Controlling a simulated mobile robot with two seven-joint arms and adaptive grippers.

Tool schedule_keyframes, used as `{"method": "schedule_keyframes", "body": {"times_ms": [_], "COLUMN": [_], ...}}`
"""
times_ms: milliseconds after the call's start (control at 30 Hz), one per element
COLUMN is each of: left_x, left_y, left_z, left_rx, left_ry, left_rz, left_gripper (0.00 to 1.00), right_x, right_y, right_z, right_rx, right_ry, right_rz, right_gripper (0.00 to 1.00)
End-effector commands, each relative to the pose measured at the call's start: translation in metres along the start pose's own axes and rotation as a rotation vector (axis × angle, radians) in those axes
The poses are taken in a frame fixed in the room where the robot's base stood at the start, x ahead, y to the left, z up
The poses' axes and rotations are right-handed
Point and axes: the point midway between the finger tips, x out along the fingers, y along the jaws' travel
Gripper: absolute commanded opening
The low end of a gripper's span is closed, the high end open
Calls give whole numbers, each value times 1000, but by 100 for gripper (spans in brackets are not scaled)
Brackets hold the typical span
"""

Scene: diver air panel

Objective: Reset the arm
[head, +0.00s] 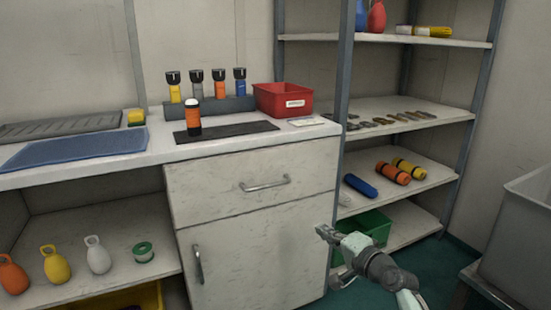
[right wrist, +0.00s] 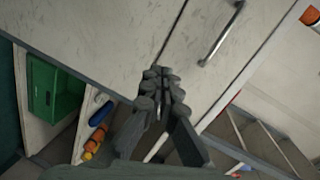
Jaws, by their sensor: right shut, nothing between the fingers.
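My right gripper (head: 326,233) is low at the right of the head view, in front of the cabinet's right edge and the green bin. Its fingers are closed together with nothing between them, and they also show in the middle of the right wrist view (right wrist: 160,90). Behind them in that view is the pale cabinet front (right wrist: 90,40). The gripper appears apart from the cabinet. My left gripper is not in view.
The cabinet has a drawer handle (head: 265,184) and a door handle (head: 198,265). On the counter are several flashlights in a rack (head: 235,105) and a red bin (head: 284,99). A shelf unit holds a green bin (head: 375,225). A grey container (head: 520,215) stands at right.

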Motion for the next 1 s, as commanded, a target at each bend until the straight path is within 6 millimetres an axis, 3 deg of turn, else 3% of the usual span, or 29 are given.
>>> {"method": "schedule_keyframes", "body": {"times_ms": [100,267,400,500,600,733,833,1000], "left_x": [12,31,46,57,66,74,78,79], "left_y": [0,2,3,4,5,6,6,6], "left_z": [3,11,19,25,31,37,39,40], "left_rx": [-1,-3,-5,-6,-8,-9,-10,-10], "left_ry": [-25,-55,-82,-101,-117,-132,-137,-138], "left_rz": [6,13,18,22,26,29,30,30], "left_gripper": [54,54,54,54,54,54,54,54], "right_x": [-34,-92,-158,-210,-258,-302,-321,-325], "right_y": [63,140,198,230,252,268,273,274], "right_z": [36,74,98,110,117,121,122,122], "right_rx": [-206,-477,-697,-838,-953,-1053,-1091,-1101], "right_ry": [-75,-204,-346,-459,-565,-669,-713,-724], "right_rz": [183,416,613,745,856,954,992,1003], "right_gripper": [0,0,0,0,0,0,0,0]}}
